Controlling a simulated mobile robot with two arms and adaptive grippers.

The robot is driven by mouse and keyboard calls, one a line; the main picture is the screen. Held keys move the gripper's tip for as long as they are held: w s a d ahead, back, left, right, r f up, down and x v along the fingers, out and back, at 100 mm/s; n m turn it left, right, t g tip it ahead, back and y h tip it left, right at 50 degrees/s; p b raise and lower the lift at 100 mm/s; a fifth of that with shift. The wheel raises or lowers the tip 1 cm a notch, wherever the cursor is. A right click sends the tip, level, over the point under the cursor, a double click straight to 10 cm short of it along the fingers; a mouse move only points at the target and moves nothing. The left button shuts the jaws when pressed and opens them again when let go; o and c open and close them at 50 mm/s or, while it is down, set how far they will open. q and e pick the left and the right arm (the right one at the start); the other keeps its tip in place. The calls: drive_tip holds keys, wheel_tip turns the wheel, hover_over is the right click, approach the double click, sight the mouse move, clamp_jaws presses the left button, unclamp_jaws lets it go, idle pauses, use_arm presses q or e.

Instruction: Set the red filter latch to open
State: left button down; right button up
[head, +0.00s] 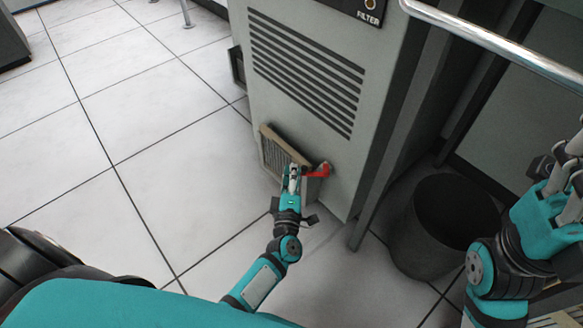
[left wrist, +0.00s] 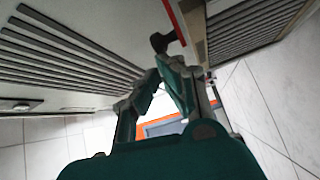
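The red filter latch (head: 320,172) is low on the front of the grey cabinet, at the right edge of the framed filter (head: 275,155). Its red arm points left, towards the filter. In the left wrist view a red strip (left wrist: 176,22) shows at the top, with a dark knob (left wrist: 164,42) below it. My left gripper (head: 293,170) is just left of the latch, in front of the filter. In the left wrist view its fingertips (left wrist: 161,69) come together just short of the knob, with nothing visible between them. My right gripper (head: 566,165) is at the right edge, away from the latch.
The grey cabinet (head: 225,18) has slatted vents (head: 305,75) and a FILTER label plate (head: 350,8) above. A dark bin (head: 415,235) stands at its right. A metal rail (head: 490,40) crosses the upper right. The tiled floor (head: 130,120) at left is clear.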

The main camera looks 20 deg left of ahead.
use_arm(q)
drive_tip(key=d, duration=0.1)
drive_tip(key=s+d+p, duration=0.1)
drive_tip(key=d, duration=0.1)
drive_tip(key=shift+s+d, duration=0.2)
drive_tip(key=shift+s, duration=0.05)
idle(0.4)
drive_tip(key=shift+a, duration=0.2)
